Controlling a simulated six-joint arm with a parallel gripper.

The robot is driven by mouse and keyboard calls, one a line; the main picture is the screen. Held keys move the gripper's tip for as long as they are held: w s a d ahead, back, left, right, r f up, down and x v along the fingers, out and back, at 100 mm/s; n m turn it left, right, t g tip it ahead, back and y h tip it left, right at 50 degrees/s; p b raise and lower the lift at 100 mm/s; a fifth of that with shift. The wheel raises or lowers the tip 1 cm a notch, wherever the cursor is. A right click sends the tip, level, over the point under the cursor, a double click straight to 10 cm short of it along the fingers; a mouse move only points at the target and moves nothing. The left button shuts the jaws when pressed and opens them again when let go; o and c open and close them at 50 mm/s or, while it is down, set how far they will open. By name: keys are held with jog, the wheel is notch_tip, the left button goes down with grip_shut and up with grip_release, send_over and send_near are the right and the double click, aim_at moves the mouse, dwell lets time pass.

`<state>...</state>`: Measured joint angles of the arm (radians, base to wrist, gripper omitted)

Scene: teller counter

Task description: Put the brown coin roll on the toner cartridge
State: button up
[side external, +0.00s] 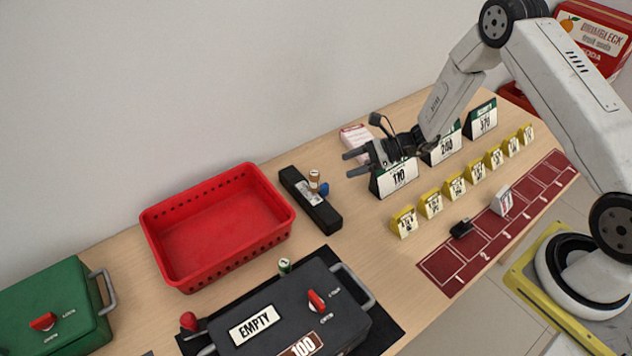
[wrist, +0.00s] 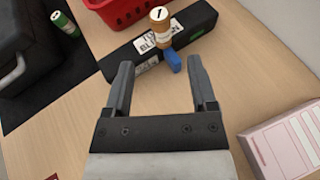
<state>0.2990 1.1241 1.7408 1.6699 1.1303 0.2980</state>
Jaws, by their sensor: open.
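A blue piece (wrist: 173,60) sticks out from the cartridge's near side. My gripper (side external: 350,164) is open and empty, to the right of the roll and apart from it. In the wrist view its fingertips (wrist: 158,65) point toward the roll with nothing between them.
A red basket (side external: 218,222) stands left of the cartridge. A dark cash box (side external: 290,310) and a green coin roll (side external: 285,266) are in front. A pink-and-white box (side external: 355,138) and price signs (side external: 397,179) stand near my gripper. Bare counter lies between the cartridge and the yellow markers (side external: 404,221).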

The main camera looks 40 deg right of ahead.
jog(key=s+d+r+n+g+h, duration=0.1)
jog(key=s+r+n+h, duration=0.4)
jog(key=s+n, duration=0.5)
jog(key=s+r+n+g+h, duration=0.3)
jog(key=s+r+n+h, duration=0.3)
jog(key=s+r+n, duration=0.4)
jog(key=n, duration=0.4)
jog(key=shift+d+r+h, duration=0.2)
jog(key=shift+d+h, duration=0.1)
jog(key=shift+d, duration=0.1)
